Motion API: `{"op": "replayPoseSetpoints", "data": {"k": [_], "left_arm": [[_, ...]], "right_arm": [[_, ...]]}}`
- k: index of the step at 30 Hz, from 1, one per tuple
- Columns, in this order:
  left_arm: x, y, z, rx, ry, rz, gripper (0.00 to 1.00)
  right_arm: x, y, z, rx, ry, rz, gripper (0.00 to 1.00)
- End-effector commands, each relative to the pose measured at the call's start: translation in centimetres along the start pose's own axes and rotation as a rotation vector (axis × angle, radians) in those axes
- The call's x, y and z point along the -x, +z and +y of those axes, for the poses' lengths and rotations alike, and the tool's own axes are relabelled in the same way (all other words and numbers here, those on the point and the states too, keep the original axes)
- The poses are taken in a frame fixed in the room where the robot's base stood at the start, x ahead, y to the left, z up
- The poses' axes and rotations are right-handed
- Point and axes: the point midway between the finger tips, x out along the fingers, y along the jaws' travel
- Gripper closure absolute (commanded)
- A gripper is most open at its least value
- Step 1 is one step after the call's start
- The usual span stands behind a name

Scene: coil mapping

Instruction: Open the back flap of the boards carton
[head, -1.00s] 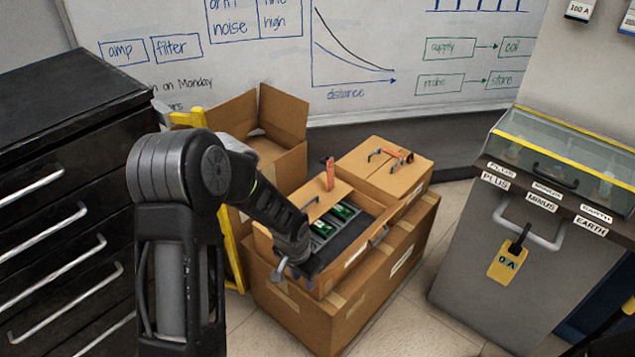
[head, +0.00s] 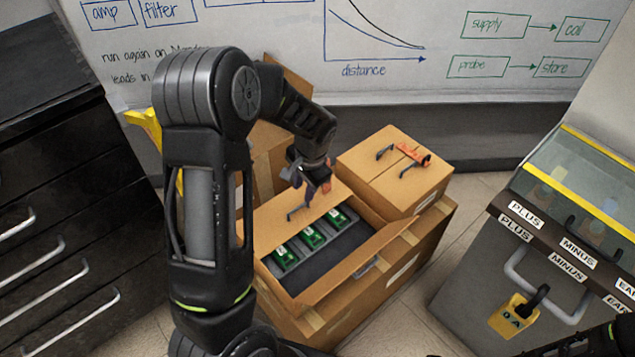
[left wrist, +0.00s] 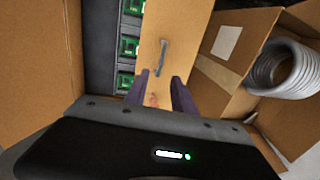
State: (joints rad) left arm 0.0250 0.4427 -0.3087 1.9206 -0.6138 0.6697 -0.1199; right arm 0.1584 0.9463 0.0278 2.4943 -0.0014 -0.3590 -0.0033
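The boards carton (head: 376,243) is partly open, with several green boards (head: 312,237) showing in grey slots. Its back flap (head: 268,226) lies flat over the rear part and carries a small dark handle (head: 300,206). The flap and its handle also show in the left wrist view (left wrist: 163,55). The front flap (head: 345,283) is swung outward. My left gripper (head: 310,188) is just above the back flap, close to its handle. In the left wrist view its fingers (left wrist: 161,80) are apart, with nothing held, and the handle lies beyond their tips.
A closed carton with an orange latch (head: 414,158) stands right of the boards carton. An open carton behind holds a grey coil (left wrist: 283,68). Black drawers (head: 60,230) stand left.

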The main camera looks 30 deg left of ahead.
Motion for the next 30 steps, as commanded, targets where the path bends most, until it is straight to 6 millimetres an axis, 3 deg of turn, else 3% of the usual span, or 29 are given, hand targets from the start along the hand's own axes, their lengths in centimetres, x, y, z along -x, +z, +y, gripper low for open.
{"op": "replayPoseSetpoints", "data": {"k": [16,30], "left_arm": [[-0.7,0.0,0.0,0.001,0.001,-0.001,0.69],[-7.2,0.1,0.1,0.0,0.001,-0.002,0.69]], "right_arm": [[-0.1,0.1,0.1,0.0,0.0,-0.002,0.64],[-0.6,0.1,0.2,0.0,0.0,-0.001,0.64]]}}
